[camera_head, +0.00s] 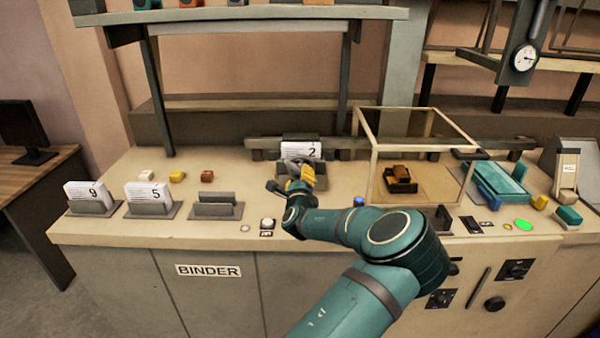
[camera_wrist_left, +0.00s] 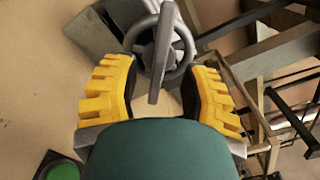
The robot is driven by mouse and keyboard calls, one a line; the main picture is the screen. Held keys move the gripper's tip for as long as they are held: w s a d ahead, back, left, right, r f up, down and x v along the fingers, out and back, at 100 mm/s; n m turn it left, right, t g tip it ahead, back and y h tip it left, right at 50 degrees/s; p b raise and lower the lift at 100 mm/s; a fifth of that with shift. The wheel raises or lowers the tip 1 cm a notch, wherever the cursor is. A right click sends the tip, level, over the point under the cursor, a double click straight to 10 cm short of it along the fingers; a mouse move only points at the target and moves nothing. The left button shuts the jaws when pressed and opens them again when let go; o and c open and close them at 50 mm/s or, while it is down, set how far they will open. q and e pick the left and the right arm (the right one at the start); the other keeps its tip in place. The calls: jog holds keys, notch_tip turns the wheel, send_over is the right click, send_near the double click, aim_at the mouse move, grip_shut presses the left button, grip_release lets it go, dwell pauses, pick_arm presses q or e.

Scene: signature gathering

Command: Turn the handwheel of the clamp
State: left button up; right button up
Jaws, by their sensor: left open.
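The clamp (camera_head: 285,170) stands at the back middle of the counter, with papers marked 2 (camera_head: 300,150) upright in it. Its grey handwheel (camera_wrist_left: 183,62) shows in the left wrist view, with a long grey bar (camera_wrist_left: 155,60) crossing in front of it. My left gripper (camera_head: 300,175) is at the clamp and hides much of it in the head view. Its yellow fingers (camera_wrist_left: 160,82) are open, one on either side of the wheel's lower part. I cannot tell whether they touch the rim. My right gripper is not in view.
A framed clear box (camera_head: 375,165) stands close to the right of my gripper. Card holders with papers 9 (camera_head: 88,195) and 5 (camera_head: 150,196), and an empty holder (camera_head: 217,208), stand to the left. A white button (camera_head: 267,224) lies near the front edge.

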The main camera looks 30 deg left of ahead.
aim_at(300, 173)
pick_arm(q)
jog(key=shift+x, duration=1.6)
jog(key=shift+f, duration=0.1)
jog(key=shift+c, duration=0.4)
grip_shut()
